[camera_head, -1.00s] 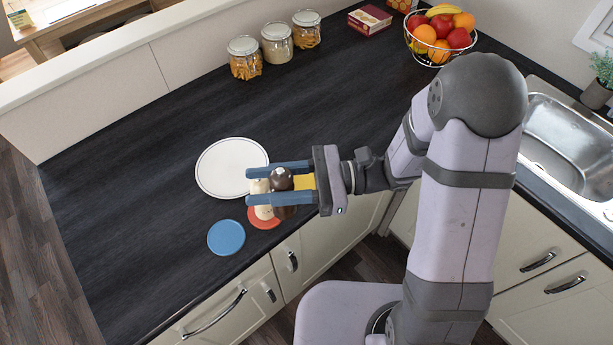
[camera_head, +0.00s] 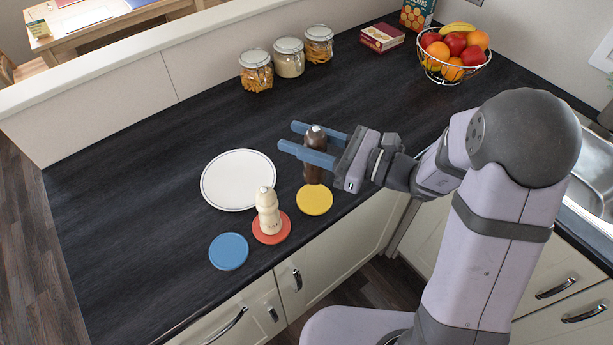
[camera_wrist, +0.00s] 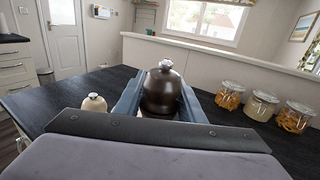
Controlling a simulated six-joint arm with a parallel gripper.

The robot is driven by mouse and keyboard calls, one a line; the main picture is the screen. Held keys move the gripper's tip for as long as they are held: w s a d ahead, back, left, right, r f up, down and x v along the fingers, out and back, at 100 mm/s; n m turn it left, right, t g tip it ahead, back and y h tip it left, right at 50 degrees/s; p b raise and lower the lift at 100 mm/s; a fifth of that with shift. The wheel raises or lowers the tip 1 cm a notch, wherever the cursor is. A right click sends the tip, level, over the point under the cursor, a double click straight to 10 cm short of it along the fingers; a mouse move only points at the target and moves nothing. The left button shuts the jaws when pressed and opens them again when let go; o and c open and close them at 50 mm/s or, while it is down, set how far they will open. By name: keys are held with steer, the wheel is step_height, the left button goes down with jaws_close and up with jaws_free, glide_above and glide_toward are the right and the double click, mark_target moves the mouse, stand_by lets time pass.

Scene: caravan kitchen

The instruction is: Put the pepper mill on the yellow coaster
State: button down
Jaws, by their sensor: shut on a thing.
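The dark brown pepper mill (camera_head: 314,166) is upright between the two blue fingers of my gripper (camera_head: 292,138). It also shows in the wrist view (camera_wrist: 161,92), where the fingers (camera_wrist: 160,95) close on both its sides. The yellow coaster (camera_head: 314,200) lies bare on the counter near the front edge. The mill's foot appears just at the coaster's far edge in the head view; whether it is above the counter or touching it I cannot tell. A cream mill (camera_head: 268,212) stands on the red coaster (camera_head: 284,232) to the left.
A white plate (camera_head: 212,190) and a blue coaster (camera_head: 229,251) lie left of the mills. Glass jars (camera_head: 289,62), a small box (camera_head: 382,38) and a fruit bowl (camera_head: 455,72) stand at the back. The counter between the plate and jars is clear.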

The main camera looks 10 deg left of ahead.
step_height(320, 180, down, 8)
steer(key=shift+f+p, duration=0.25)
steer(key=shift+p, duration=0.2)
stand_by(0.4)
steer(key=shift+f, duration=0.15)
steer(key=c, duration=1.2)
jaws_free()
steer(key=shift+d, duration=0.1)
steer(key=b+v, duration=0.3)
steer(key=v, duration=0.9)
